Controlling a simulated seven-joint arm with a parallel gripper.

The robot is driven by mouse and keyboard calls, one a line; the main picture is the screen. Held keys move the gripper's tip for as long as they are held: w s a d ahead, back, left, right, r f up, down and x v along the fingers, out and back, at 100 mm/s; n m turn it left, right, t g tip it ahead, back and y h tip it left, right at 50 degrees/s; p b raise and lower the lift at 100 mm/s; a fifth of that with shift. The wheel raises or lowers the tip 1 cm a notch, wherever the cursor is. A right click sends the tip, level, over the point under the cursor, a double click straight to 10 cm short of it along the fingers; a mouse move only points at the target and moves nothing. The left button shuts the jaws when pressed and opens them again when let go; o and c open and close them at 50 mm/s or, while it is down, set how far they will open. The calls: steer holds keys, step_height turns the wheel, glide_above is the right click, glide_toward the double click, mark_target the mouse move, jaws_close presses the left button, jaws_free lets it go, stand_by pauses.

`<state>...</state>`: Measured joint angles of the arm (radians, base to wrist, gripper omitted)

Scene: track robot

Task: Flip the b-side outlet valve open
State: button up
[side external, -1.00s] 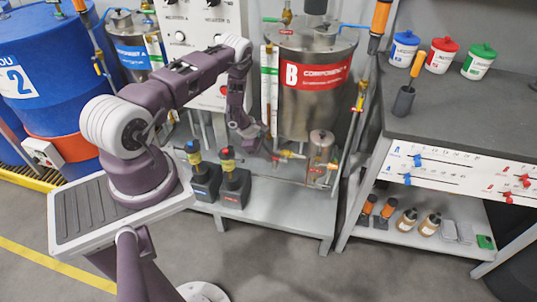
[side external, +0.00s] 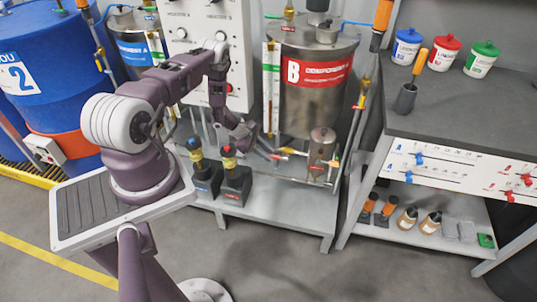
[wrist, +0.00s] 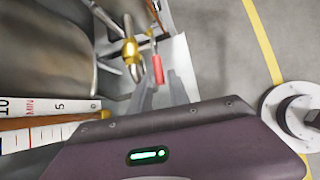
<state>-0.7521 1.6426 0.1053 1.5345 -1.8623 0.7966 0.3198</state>
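The Component B tank (side external: 315,105) has a red label and stands on the metal frame. Below it, at its outlet, is the b-side outlet valve (side external: 286,151), brass with a red handle; the wrist view shows its brass body (wrist: 130,50) and red handle (wrist: 157,69). My gripper (side external: 268,152) is low beside the tank, close to the valve. In the wrist view, two grey fingers of my gripper (wrist: 162,92) appear apart, pointing toward the red handle with nothing held between them. Whether they touch the handle is unclear.
Two dark pumps (side external: 235,182) stand left on the frame's lower shelf (side external: 290,215). A level scale (wrist: 50,133) runs close to my gripper. The floor in front is clear.

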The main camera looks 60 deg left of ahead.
steer(key=v, duration=0.5)
steer(key=shift+s+a+r, duration=0.15)
steer(key=shift+s+r, duration=0.05)
steer(key=shift+r, duration=0.1)
